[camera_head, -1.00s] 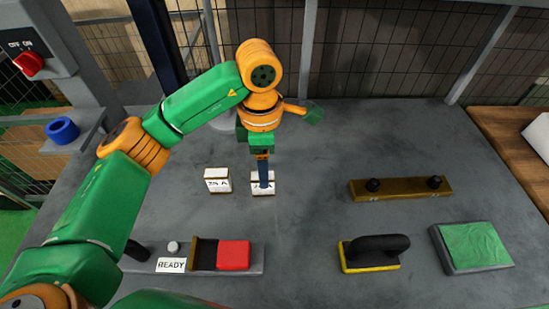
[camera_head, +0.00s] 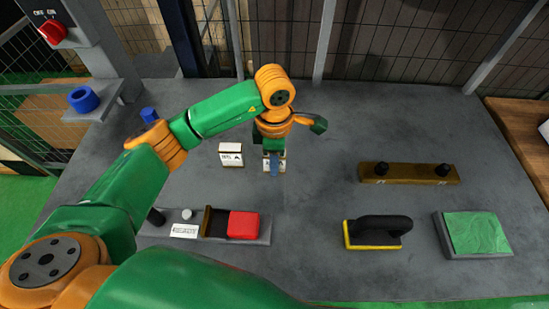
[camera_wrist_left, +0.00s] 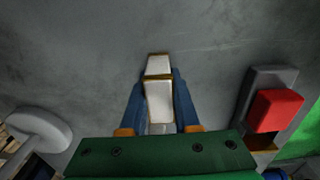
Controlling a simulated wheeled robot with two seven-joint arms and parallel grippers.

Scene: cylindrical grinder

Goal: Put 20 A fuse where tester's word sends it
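My left gripper (camera_head: 273,163) points down at the table in the head view. Its blue fingers lie against both sides of a white, brass-edged fuse block (camera_wrist_left: 159,102), which shows between them in the left wrist view. A second white fuse block (camera_head: 231,154) stands just left of it; its marking ends in an A, but I cannot read the number. The tester (camera_head: 264,229) is at front left, with a red block (camera_head: 243,225), a dark slot, a pale knob (camera_head: 187,214) and a white word label (camera_head: 185,231). The label's word is too blurred to read. My right gripper is out of view.
A brass bar with two black knobs (camera_head: 408,173) lies at right. In front of it are a black-handled yellow block (camera_head: 376,232) and a green-topped pad (camera_head: 475,234). A blue ring (camera_head: 83,99) sits on the left shelf.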

